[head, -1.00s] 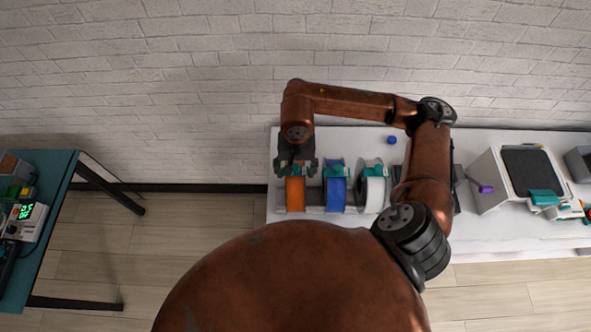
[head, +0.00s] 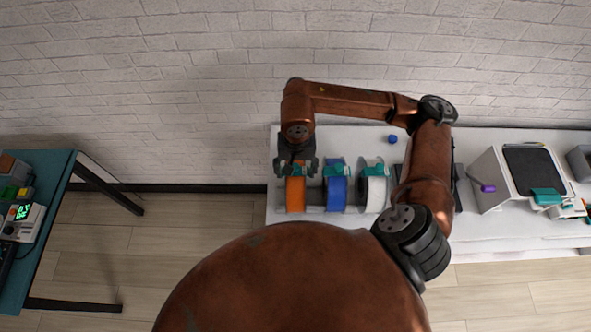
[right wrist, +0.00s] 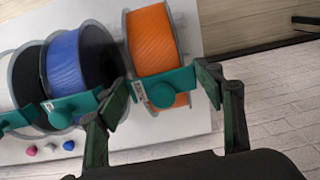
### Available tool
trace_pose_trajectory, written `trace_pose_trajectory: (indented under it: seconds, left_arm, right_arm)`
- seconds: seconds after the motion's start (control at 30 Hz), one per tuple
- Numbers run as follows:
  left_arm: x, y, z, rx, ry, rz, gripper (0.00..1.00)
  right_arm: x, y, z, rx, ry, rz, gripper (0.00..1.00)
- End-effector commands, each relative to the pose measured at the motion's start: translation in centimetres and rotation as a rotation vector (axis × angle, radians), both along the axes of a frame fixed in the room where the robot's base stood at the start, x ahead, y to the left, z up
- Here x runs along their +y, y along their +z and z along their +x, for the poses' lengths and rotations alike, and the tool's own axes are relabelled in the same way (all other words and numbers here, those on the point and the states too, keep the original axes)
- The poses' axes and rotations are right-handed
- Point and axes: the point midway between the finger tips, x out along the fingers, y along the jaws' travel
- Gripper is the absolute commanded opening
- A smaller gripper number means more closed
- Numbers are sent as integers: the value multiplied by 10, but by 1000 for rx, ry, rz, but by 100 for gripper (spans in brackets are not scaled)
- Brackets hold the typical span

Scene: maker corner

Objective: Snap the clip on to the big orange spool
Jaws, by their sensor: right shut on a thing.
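The big orange spool (head: 297,196) stands at the left end of a row of spools on the white table. It also shows in the right wrist view (right wrist: 152,42). My right gripper (head: 297,166) is over its back top edge and shut on a teal clip (right wrist: 165,88). In the right wrist view the clip lies between the two fingers, across the orange spool's rim. Whether it is seated on the rim or just in front of it I cannot tell. My left gripper is not in view.
The blue spool (head: 336,192) stands close to the right of the orange one, then the white spool (head: 374,193); both carry teal clips. A small blue knob-like item (head: 392,139) lies behind them. A white machine (head: 497,178) stands further right. Brick wall rises behind.

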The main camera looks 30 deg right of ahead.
Motion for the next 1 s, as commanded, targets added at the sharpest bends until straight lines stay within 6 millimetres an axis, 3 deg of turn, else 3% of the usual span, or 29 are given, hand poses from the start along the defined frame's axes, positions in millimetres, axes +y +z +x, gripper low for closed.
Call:
trace_pose_trajectory:
  seconds: [0.3, 0.5, 0.77, 1.0]
  left_arm:
    - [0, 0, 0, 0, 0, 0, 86]
    - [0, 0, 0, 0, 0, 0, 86]
    - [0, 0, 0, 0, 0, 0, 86]
    - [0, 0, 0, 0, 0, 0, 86]
  right_arm:
    - [0, 0, 0, 1, 0, 1, 82]
    - [0, 0, 0, 1, 0, 1, 82]
    - [0, 0, 0, 1, 0, 1, 100]
    - [0, 0, 0, 1, 0, 1, 100]
